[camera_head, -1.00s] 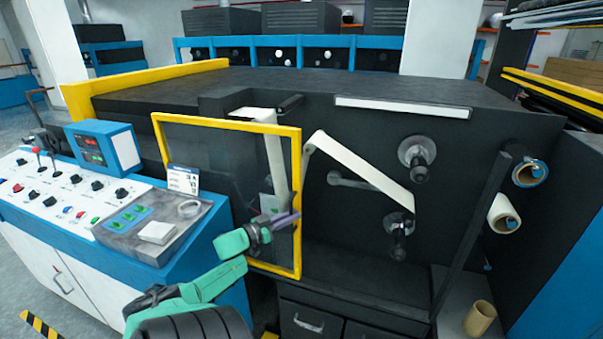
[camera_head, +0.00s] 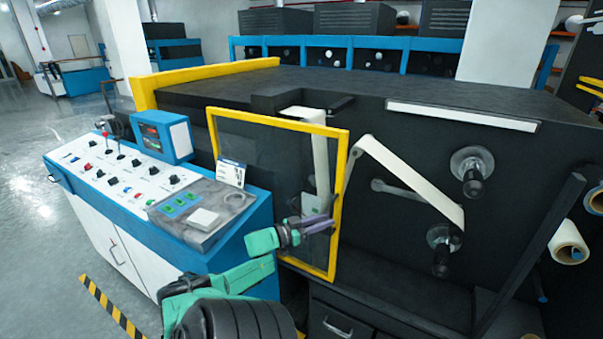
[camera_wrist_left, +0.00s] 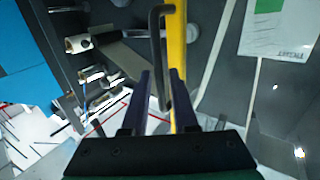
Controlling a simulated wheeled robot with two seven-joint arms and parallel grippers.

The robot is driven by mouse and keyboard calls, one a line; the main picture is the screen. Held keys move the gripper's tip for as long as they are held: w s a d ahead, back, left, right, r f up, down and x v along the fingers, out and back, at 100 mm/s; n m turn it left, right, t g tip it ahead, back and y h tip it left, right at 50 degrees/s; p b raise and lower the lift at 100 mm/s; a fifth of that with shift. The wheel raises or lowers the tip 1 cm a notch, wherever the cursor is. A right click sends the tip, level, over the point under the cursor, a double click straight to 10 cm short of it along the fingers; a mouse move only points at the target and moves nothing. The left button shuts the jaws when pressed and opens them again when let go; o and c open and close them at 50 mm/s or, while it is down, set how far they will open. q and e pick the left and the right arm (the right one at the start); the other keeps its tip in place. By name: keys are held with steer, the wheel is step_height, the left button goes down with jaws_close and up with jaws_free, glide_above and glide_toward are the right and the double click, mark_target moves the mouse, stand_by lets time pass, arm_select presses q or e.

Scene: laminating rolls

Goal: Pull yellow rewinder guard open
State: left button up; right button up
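The yellow-framed guard (camera_head: 341,190) with a see-through pane stands at the front of the black machine in the head view. My left gripper (camera_head: 328,222) is at the lower part of the guard's right upright. In the left wrist view the yellow upright (camera_wrist_left: 177,45) runs up the picture, with a black bar handle (camera_wrist_left: 156,50) beside it. My left gripper's dark fingers (camera_wrist_left: 160,90) are apart, and the handle's lower end appears between them; I cannot tell whether they touch it. My right gripper is not in view.
A blue and white control console (camera_head: 150,190) stands close left of my left arm. White web (camera_head: 410,180) runs over rollers right of the guard. Paper rolls (camera_head: 568,243) sit at the far right. Open floor (camera_head: 50,150) lies at the left.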

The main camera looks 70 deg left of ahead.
arm_select(q)
steer(key=s, duration=1.2)
steer(key=shift+d+b, duration=0.35)
steer(key=shift+w, duration=0.1)
steer(key=s+d+f+n+g+y, duration=0.1)
steer(key=s+d+f+g, duration=0.2)
steer(key=f, duration=0.7)
steer(key=s+d+f+n+g+y, duration=0.1)
steer(key=s+d+f+g, duration=0.15)
steer(key=f, duration=0.85)
steer(key=s+d+f+n+g+y, duration=0.1)
steer(key=s+d+f+g, duration=0.15)
steer(key=f, duration=0.75)
steer(key=s+d+f+m+g+h, duration=0.1)
steer(key=s+d+f+m+g, duration=0.1)
steer(key=d+f, duration=0.3)
steer(key=s+d+f+m+g+h, duration=0.1)
steer(key=d+f+g, duration=0.3)
steer(key=d, duration=0.8)
steer(key=s+d+f+m+g+h, duration=0.2)
steer(key=s+d+f+m+g, duration=0.1)
steer(key=d+f, duration=0.4)
steer(key=shift+s+d, duration=0.3)
steer(key=shift+d, duration=0.85)
